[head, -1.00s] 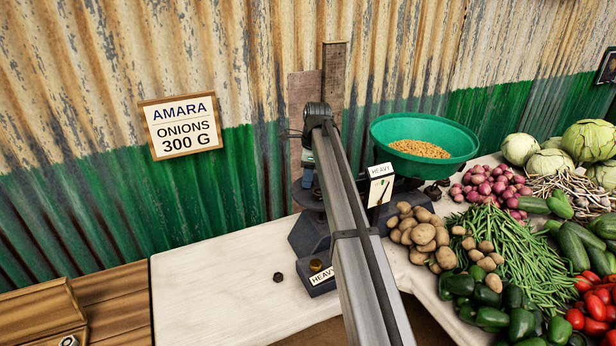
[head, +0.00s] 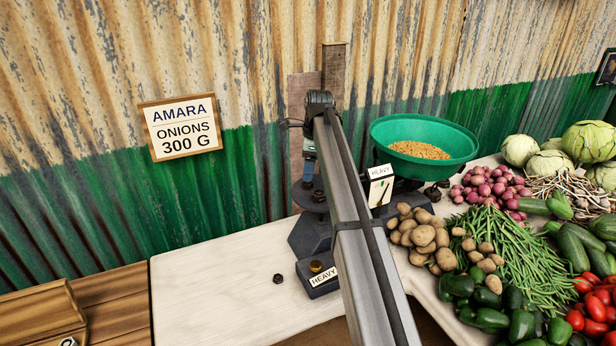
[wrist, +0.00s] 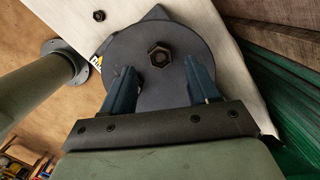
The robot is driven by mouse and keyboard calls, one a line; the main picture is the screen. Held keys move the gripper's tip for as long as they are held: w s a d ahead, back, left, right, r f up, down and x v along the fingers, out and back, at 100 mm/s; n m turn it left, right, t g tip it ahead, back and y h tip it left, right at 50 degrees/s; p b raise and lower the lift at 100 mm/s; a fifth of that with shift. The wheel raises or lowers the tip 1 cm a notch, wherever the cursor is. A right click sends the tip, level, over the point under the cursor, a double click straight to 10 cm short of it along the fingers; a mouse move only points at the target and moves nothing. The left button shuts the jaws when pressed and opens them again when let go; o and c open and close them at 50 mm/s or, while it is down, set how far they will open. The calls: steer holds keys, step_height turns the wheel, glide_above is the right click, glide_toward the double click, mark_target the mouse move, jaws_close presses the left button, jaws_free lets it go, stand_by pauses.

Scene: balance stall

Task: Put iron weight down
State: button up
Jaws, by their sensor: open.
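A dark hexagonal iron weight (head: 319,196) rests on the scale's round dark plate (head: 301,201). In the wrist view the weight (wrist: 160,54) sits upright on the plate (wrist: 130,54), nearer its far part. My gripper (head: 309,182) is above the plate; its blue fingers (wrist: 161,83) are spread apart with nothing between them. The weight is beyond the fingertips and appears clear of them. My arm hides part of the scale in the head view.
Another dark weight (head: 278,278) lies on the pale cloth. A green bowl (head: 390,134) of grain is on the scale's right side. Potatoes (head: 422,236) and other vegetables crowd the right. The cloth at left is mostly clear. A sign (head: 180,127) reads onions 300 G.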

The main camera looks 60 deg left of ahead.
step_height(320, 180, up, 8)
steer(key=shift+w+d+r, duration=0.15)
steer(key=shift+w+d, duration=0.1)
steer(key=shift+w, duration=0.2)
stand_by(0.3)
